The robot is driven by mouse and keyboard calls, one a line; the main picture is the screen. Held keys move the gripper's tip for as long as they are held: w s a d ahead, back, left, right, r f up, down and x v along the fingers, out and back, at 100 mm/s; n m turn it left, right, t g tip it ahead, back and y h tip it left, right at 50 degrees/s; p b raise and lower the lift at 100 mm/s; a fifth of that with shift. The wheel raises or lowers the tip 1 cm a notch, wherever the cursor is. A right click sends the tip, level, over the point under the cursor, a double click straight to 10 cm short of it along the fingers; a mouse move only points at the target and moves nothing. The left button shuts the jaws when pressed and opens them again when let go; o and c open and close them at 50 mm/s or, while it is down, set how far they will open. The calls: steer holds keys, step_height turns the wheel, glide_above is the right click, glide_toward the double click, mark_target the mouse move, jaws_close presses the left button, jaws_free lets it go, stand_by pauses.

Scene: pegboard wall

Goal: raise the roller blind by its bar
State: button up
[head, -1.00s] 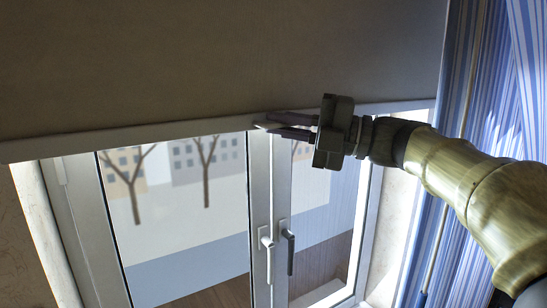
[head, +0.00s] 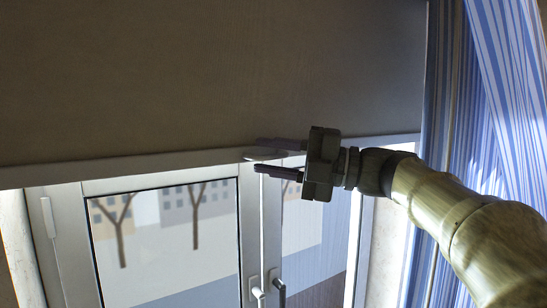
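The roller blind (head: 200,80), a plain brown-grey sheet, fills the upper part of the head view. Its pale bar (head: 120,169) runs along its lower edge, tilted up slightly to the right. A small rounded tab (head: 265,155) sits at the middle of the bar. My gripper (head: 257,155) comes in from the right at the bar. Its two fingers are apart, one above and one below the tab, with visible gaps. The tab appears to lie between the fingertips, and I see no grip on it.
Below the bar is a window with pale frames (head: 65,240) and two handles (head: 254,290), with trees and buildings beyond. A blue striped curtain (head: 490,130) hangs at the right, behind my arm.

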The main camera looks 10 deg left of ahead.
steer(key=shift+d, duration=0.1)
steer(key=s+d+f+b, duration=0.1)
steer(key=d+b, duration=0.6)
steer(key=d, duration=1)
steer(key=shift+s+f, duration=0.2)
steer(key=shift+f, duration=0.25)
